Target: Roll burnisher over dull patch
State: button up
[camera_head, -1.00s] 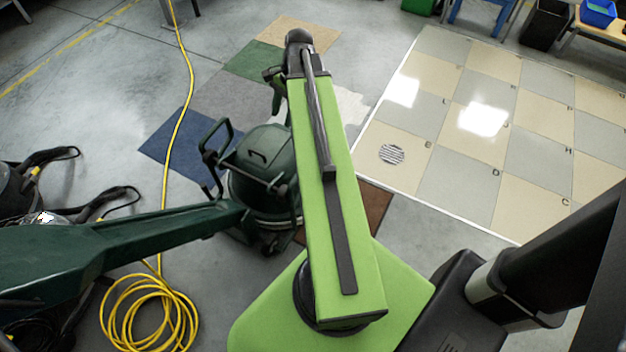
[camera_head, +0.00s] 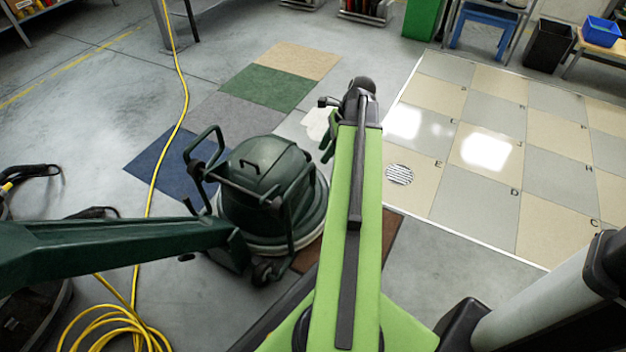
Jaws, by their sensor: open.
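The dark green burnisher (camera_head: 262,178) stands on its round base left of my arm. A long dark green beam (camera_head: 120,245) reaches it from the left edge; it looks like its handle. The tiled floor (camera_head: 478,208) of cream and grey squares lies to the right. Bright glare shows on some tiles, and I cannot tell which part is the dull patch. My gripper (camera_head: 327,128) is open at the far end of my light green arm, beyond the burnisher and near the tiles' left edge. It appears empty and apart from the burnisher; its fingertips are partly hidden.
A yellow cord (camera_head: 168,150) crosses the blue mat (camera_head: 150,170) and coils at lower left. Green (camera_head: 275,88) and tan (camera_head: 297,60) mats lie behind the burnisher. A black bin (camera_head: 549,45) stands at back right.

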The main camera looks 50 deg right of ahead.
aim_at(312, 171)
jog(key=b+x, duration=0.8)
jog(key=x, duration=0.2)
jog(key=shift+w+a+f, duration=0.1)
jog(key=shift+a+f, duration=0.05)
jog(key=shift+f, duration=0.2)
jog(key=shift+r, duration=0.1)
grip_shut()
jog(key=shift+w, duration=0.1)
jog(key=shift+a, duration=0.1)
dwell(0.4)
jog(key=shift+w, duration=0.1)
